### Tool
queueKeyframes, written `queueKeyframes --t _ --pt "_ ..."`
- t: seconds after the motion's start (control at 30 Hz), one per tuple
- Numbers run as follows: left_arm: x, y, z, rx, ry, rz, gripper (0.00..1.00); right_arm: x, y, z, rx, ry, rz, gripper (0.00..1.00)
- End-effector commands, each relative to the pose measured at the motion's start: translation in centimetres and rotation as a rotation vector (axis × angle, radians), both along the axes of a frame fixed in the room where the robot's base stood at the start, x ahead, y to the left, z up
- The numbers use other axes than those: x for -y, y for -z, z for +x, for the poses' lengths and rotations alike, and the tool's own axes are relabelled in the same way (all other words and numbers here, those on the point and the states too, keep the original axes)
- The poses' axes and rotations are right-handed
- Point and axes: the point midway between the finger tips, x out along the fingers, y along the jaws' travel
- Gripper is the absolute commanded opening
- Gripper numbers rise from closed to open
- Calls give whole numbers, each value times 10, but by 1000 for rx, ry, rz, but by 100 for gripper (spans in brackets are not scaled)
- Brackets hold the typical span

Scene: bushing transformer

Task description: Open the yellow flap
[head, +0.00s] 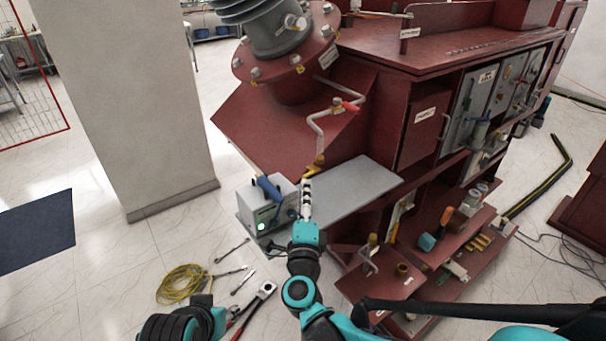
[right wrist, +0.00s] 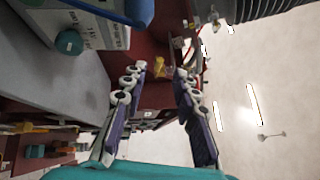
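A small yellow piece, which looks like the yellow flap (head: 314,168), sits at the lower end of a bent pipe on the dark red transformer. In the right wrist view, a yellow piece (right wrist: 167,72) shows ahead, between the fingertips. My right gripper (head: 307,183) is just below the yellow piece in the head view, pointing up at it. In the right wrist view, the right gripper (right wrist: 160,76) has its two fingers apart with nothing held between them. Whether it touches the yellow piece cannot be told. My left gripper does not show.
A grey device with a blue handle (head: 268,187) stands left of my right gripper, close to it. A grey shelf plate (head: 352,187) lies to its right. The pipe with a red handle (head: 350,107) is above. Tools and a yellow cable coil (head: 184,284) lie on the floor.

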Motion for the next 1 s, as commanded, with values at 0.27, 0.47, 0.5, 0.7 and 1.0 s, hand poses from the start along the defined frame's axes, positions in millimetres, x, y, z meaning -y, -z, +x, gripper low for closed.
queueKeyframes --t 0.27,0.47,0.5,0.7,1.0 --pt "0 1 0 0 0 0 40 1 -6 46 0 2 -3 29" --pt "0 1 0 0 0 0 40 1 -8 60 0 0 -3 29" --pt "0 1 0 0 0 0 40 1 -8 61 0 0 -3 29" --pt "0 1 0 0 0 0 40 1 -8 61 0 0 -3 29" --pt "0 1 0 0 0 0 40 1 -8 61 0 0 -3 0"
